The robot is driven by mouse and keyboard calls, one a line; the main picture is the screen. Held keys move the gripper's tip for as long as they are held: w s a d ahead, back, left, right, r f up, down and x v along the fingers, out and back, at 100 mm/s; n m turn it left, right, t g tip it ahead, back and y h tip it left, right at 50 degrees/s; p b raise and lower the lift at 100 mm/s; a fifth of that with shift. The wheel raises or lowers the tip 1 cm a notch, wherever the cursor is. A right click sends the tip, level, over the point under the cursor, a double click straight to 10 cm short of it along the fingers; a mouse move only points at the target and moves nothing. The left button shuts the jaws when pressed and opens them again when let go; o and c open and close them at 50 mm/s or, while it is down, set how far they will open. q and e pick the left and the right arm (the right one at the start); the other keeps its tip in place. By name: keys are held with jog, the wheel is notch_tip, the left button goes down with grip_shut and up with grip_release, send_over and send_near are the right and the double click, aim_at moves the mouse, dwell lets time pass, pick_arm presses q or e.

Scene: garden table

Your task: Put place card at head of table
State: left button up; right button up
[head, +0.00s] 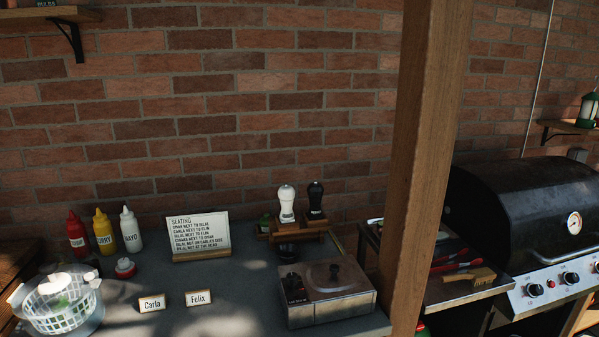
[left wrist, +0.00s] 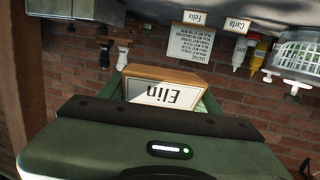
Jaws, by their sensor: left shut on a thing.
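In the left wrist view, which is upside down, my left gripper (left wrist: 167,84) is shut on a wooden-edged place card (left wrist: 160,95) reading "Elin". Neither gripper shows in the head view. Two more place cards, Carla (head: 152,303) and Felix (head: 198,298), stand side by side on the grey counter (head: 235,320). Behind them a white seating sign (head: 196,234) leans in a wooden base; its small lines name Omar, Bilal, Carla and Elin, and some words are hard to read. The dining table is not in view.
A white basket (head: 62,312) and sauce bottles (head: 103,230) stand at the left. A metal box with a lidded top (head: 326,292) and a rack with two mills (head: 298,222) are at the right. A wooden post (head: 425,150) separates the counter from a black grill (head: 530,210).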

pick_arm(q)
jog(key=shift+s+d, duration=0.2)
dwell(0.3)
notch_tip(320, 180, up, 6)
jog(key=n+y, duration=0.3)
jog(key=y, duration=0.1)
send_over(147, 335)
jog(key=shift+w+r+g, duration=0.1)
jog(key=shift+r+g, duration=0.05)
jog(key=shift+g, duration=0.15)
notch_tip(147, 335, down, 20)
jog(key=shift+r, duration=0.2)
